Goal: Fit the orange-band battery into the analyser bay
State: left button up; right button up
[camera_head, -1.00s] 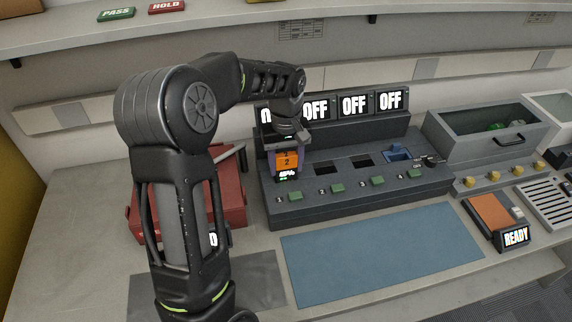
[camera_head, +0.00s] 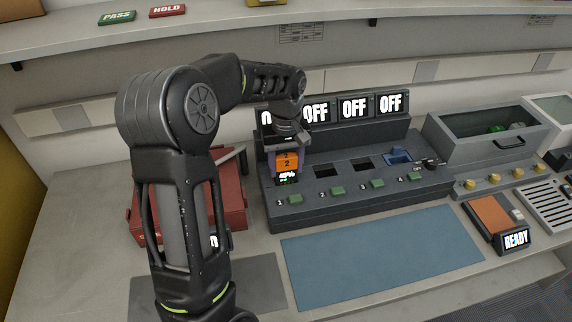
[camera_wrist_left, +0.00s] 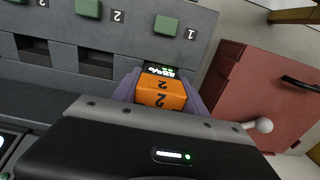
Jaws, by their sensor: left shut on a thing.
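The orange-band battery (camera_head: 287,164) has a dark lower part with a lit display and the number 2 on its band. My left gripper (camera_head: 287,150) is shut on it and holds it upright at bay 1, the leftmost bay of the dark grey analyser (camera_head: 330,209). The battery also shows in the left wrist view (camera_wrist_left: 161,93), between the purple-grey fingers. It hides the opening of bay 1, so I cannot tell whether its lower end is inside. Bays 2 (camera_head: 325,170) and 3 (camera_head: 362,163) look empty. My right gripper is out of view.
A blue piece (camera_head: 399,154) sits at bay 4. Green buttons (camera_head: 337,190) line the analyser's front, with OFF screens (camera_head: 354,105) behind. A red case (camera_head: 231,193) stands close on the left. A clear blue mat (camera_head: 380,255) lies in front.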

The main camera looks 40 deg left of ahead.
aim_at(286, 155)
pick_arm(q)
jog(key=shift+f+b, duration=0.7)
jog(key=shift+f, duration=0.3)
dwell(0.6)
jog(key=shift+f+b, duration=0.5)
jog(key=shift+f, duration=0.05)
jog(key=o, duration=1.6)
jog(key=shift+r+p, duration=0.45)
notch_tip(286, 155, up, 8)
jog(key=p, duration=0.6)
jog(key=shift+d+f, duration=0.1)
jog(key=shift+r+p, duration=0.3)
jog(key=shift+r, duration=0.1)
